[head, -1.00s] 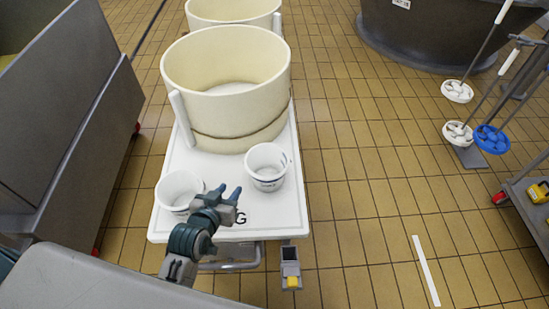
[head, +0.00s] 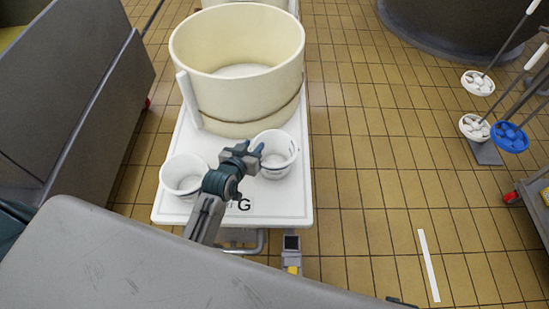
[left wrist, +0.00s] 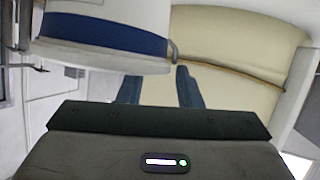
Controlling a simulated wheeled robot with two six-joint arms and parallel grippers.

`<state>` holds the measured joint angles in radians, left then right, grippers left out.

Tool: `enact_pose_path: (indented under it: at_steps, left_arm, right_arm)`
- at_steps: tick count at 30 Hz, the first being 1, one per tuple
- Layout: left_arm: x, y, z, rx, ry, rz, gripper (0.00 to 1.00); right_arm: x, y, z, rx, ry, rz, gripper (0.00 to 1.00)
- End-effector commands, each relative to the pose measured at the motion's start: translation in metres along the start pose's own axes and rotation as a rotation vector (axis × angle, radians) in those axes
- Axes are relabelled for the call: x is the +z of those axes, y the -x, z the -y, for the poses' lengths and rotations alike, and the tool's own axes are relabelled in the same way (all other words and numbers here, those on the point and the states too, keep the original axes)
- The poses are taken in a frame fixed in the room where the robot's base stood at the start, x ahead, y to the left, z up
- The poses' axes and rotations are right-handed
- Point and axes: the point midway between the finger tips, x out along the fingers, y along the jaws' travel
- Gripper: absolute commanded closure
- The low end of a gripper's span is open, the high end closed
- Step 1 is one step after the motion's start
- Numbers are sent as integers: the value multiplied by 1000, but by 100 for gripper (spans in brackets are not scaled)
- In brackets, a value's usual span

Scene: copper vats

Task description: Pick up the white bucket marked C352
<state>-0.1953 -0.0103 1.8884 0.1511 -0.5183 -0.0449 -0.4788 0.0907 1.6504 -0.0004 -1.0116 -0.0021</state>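Two white buckets stand on the front of a white pallet-like platform (head: 290,208). The right bucket (head: 275,165) has dark marking on its side; the left bucket (head: 183,183) is plain from here. I cannot read C352 on either. My left gripper (head: 256,153) is open at the near left side of the right bucket's rim. In the left wrist view the open fingers (left wrist: 158,84) have a gap between them, close to the rim of a white bucket with a blue band (left wrist: 105,38). Contact cannot be told. A small dark tip (head: 401,302) at the bottom edge may be my right gripper.
A large cream vat (head: 237,105) stands right behind the buckets, with another behind it. A grey metal cabinet (head: 80,100) is on the left. Tiled floor (head: 370,190) is free to the right.

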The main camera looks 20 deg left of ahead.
Motion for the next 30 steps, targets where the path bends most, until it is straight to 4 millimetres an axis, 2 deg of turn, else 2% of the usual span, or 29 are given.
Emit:
enact_pose_path:
  at_steps: [3, 11, 15, 16, 30]
  left_arm:
    - [0, -12, 0, 0, 1, 1, 68]
    - [1, -14, 0, 0, 1, 1, 68]
    - [1, -14, 0, 0, 1, 1, 96]
    - [1, -14, 0, 0, 1, 1, 100]
    - [2, -14, 0, 0, 1, 4, 100]
  right_arm:
    - [0, 0, 0, 0, 0, 0, 100]
    - [0, 0, 0, 0, 0, -1, 100]
    - [0, 0, 0, 0, 0, -2, 100]
    - [0, 0, 0, 0, 0, -2, 100]
    - [-1, 0, 0, 0, 0, -3, 100]
